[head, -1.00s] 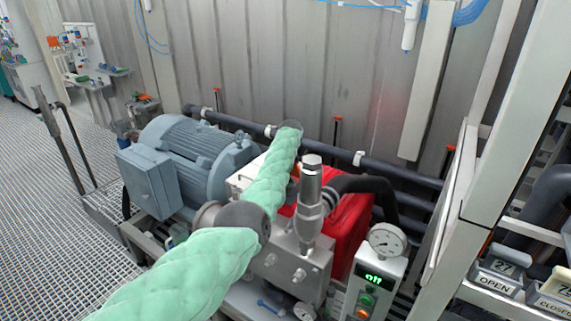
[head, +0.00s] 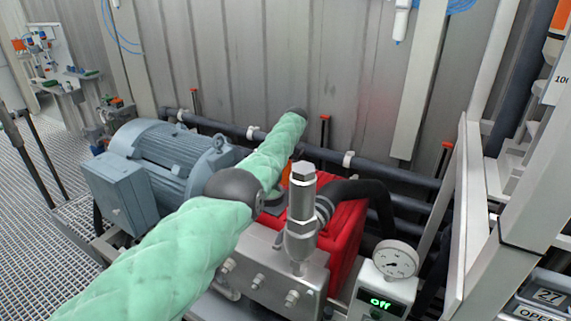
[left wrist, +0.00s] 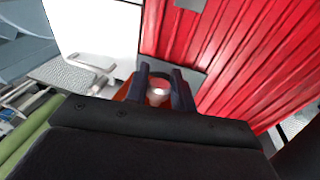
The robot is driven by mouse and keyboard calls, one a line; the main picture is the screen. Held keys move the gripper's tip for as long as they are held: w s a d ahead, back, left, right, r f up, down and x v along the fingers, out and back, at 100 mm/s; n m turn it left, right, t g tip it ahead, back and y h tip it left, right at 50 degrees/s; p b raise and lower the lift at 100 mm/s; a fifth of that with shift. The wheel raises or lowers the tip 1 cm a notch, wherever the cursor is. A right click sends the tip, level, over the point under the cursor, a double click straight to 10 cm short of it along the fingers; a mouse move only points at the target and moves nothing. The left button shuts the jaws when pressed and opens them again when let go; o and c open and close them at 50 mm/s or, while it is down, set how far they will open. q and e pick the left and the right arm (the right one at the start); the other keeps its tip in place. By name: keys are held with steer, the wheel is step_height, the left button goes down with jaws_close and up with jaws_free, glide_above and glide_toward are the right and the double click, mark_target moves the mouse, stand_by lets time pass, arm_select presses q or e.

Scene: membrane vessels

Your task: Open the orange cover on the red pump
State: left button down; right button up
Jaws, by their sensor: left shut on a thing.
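The red pump (head: 347,235) stands in the middle of the head view, behind a metal block with a metal fitting. Its ribbed red housing (left wrist: 235,60) fills the upper right of the left wrist view. A small part of the orange cover (left wrist: 121,92) shows beside and below my left fingers. My left gripper (left wrist: 160,76) is shut on the orange cover, next to the red housing; a round pale part shows between the fingers. In the head view my green padded left arm hides most of the cover and the gripper. My right gripper is in neither view.
A blue-grey motor (head: 165,160) stands left of the pump. A black hose (head: 360,190) curves off the pump's right side, near a gauge (head: 395,258) and a control box reading "off" (head: 381,303). Dark pipes (head: 390,178) run behind, along the wall. A white frame rises at right.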

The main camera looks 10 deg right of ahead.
arm_select(q)
steer(key=shift+w+f, duration=0.1)
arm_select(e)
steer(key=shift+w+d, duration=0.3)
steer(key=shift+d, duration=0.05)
arm_select(q)
steer(key=c, duration=1.2)
jaws_free()
steer(key=shift+d, duration=0.1)
steer(key=b+v, duration=0.2)
steer(key=v, duration=0.5)
steer(key=shift+w+r, duration=0.15)
steer(key=shift+r, duration=0.15)
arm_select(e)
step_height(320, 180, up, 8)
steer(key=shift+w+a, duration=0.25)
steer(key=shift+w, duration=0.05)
arm_select(q)
steer(key=shift+d, duration=0.1)
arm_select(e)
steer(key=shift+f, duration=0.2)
